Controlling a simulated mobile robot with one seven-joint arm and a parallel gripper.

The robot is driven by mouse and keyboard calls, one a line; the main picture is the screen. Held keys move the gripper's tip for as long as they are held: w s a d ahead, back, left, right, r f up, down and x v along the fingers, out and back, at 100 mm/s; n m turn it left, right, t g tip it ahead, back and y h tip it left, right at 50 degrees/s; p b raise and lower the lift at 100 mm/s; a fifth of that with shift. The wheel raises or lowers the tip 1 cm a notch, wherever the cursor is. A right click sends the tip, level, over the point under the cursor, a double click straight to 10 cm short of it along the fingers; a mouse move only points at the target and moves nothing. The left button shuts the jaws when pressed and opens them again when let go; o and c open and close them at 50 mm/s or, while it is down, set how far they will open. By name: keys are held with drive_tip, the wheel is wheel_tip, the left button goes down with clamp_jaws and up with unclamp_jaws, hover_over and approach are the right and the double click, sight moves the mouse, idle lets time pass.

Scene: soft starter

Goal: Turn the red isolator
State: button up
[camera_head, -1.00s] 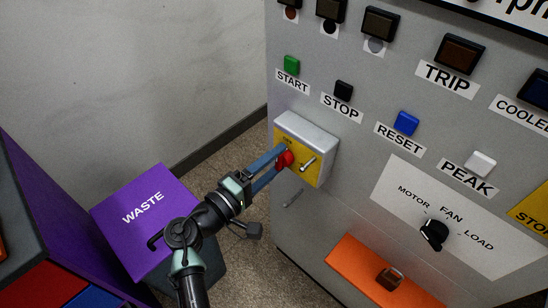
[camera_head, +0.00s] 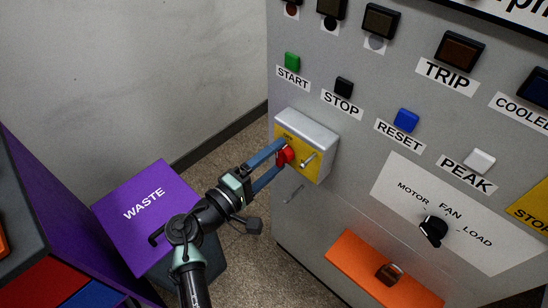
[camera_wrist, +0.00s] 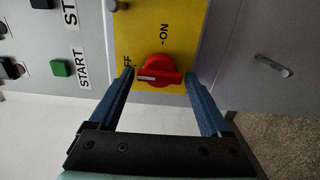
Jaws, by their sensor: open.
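The red isolator (camera_head: 285,155) is a rotary knob on a yellow plate (camera_head: 312,171) on the front of a grey box. In the wrist view the red knob (camera_wrist: 159,72) has its pale mark at the left, near the partly hidden OFF label; the ON label (camera_wrist: 163,36) is above it in the picture. My gripper (camera_head: 273,158) is open at the knob. In the wrist view its two blue fingers (camera_wrist: 159,76) stand on either side of the knob, the left tip close to it and a small gap at the right.
START (camera_head: 292,62), STOP (camera_head: 343,87) and RESET (camera_head: 406,119) buttons are above and right. A purple WASTE bin (camera_head: 145,205) stands left of my arm. A bare handle (camera_wrist: 273,66) shows in the wrist view.

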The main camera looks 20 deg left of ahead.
drive_tip(key=v, duration=1.3)
